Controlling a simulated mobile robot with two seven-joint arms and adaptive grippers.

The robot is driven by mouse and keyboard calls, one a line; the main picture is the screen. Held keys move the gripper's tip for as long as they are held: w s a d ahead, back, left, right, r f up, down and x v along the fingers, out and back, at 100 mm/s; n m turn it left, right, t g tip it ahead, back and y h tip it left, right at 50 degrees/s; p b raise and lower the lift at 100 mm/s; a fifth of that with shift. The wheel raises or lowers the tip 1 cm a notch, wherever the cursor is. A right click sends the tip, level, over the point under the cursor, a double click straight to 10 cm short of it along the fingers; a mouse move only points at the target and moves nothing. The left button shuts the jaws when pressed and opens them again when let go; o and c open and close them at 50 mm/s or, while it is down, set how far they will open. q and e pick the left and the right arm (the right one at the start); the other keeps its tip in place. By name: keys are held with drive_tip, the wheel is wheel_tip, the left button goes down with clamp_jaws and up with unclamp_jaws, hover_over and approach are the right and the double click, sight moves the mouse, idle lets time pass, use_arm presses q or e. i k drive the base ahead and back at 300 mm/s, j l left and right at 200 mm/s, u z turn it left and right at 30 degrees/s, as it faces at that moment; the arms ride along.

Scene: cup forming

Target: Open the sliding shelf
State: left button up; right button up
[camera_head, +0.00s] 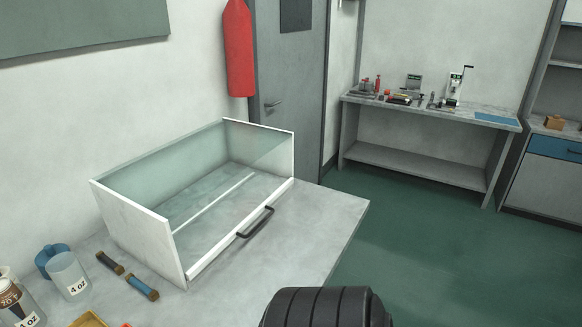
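The sliding shelf (138,233) is a box with white end panels and clear, greenish glass walls, standing on the grey table. A dark curved handle (256,222) sits on the low white rail along its front edge. A second white strip (213,203) runs parallel to this rail inside the box. I see nothing standing inside it. Neither of my grippers is in view, and nothing touches the handle. A black ribbed part, seemingly mine, shows at the bottom edge.
A clear cup (68,277), a blue cup (46,257) and two short tools, one dark (110,263) and one blue (142,287), lie left of the box. The grey table (325,215) is bare to its right. A workbench (425,107) stands further back.

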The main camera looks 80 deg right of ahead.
sight(206, 216)
drive_tip(key=j+z, duration=0.1)
drive_tip(key=z, duration=0.85)
drive_tip(key=k+z, duration=0.1)
drive_tip(key=z, duration=0.4)
drive_tip(key=j+z, duration=0.1)
drive_tip(key=z, duration=0.4)
drive_tip(key=k+l, duration=0.05)
